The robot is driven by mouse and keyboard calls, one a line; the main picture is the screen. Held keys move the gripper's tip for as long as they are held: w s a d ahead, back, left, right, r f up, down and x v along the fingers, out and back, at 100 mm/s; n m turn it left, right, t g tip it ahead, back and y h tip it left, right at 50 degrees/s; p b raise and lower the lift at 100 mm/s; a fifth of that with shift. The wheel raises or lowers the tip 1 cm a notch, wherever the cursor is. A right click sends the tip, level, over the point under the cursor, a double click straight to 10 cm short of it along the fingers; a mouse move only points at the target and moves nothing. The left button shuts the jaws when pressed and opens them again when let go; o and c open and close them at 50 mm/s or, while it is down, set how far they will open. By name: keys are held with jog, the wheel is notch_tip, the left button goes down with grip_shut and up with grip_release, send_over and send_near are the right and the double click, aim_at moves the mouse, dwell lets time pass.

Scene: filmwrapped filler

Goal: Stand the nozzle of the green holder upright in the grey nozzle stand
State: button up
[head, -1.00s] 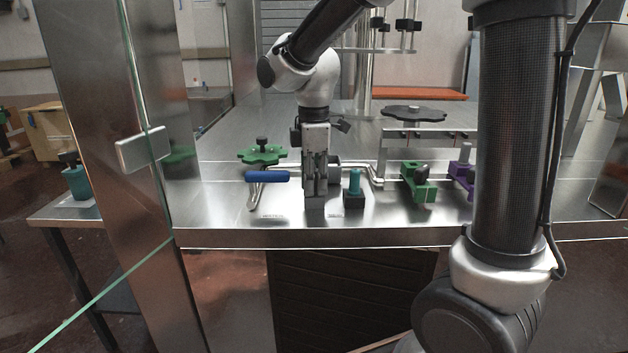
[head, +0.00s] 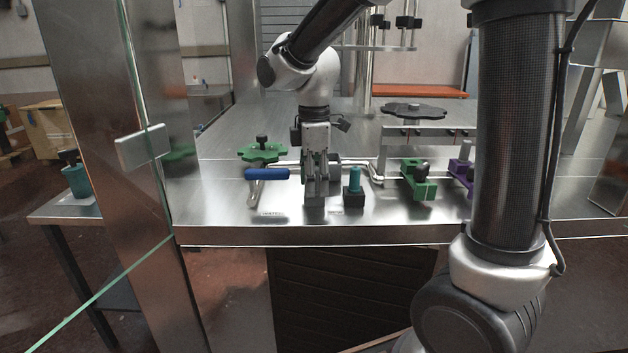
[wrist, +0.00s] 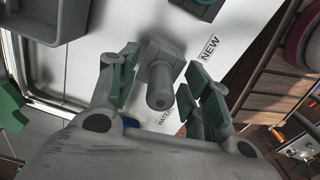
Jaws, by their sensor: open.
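In the wrist view a grey nozzle (wrist: 159,92) stands between my fingers, its round end with a small hole facing the camera. Its other end meets a grey square block, the nozzle stand (wrist: 170,52), which also shows low under my gripper in the head view (head: 314,201). The nozzle looks upright; how deep it sits cannot be told. My gripper (wrist: 160,85) is open, with its green-padded fingers on either side of the nozzle and gaps visible. The green holder (head: 417,187) stands to the right on the table, with a dark knob on it; I see no nozzle in it.
A teal nozzle (head: 355,178) stands in a dark block (head: 354,200) close to the right of my gripper. A purple holder (head: 459,168) is farther right.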

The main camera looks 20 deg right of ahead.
notch_tip(320, 180, up, 12)
jog(key=shift+w+m, duration=0.2)
jog(key=shift+m, duration=0.5)
jog(key=f+m, duration=0.2)
jog(key=m, duration=0.1)
jog(key=shift+s+d+f, duration=0.1)
jog(key=shift+s+f, duration=0.15)
jog(key=shift+s, duration=0.15)
jog(key=s+d+f+m+t, duration=0.3)
jog(key=s+d+m, duration=0.8)
jog(key=s, duration=0.7)
jog(key=shift+s+d+m+t, duration=0.35)
jog(key=shift+d+t, duration=0.35)
jog(key=shift+d, duration=1.2)
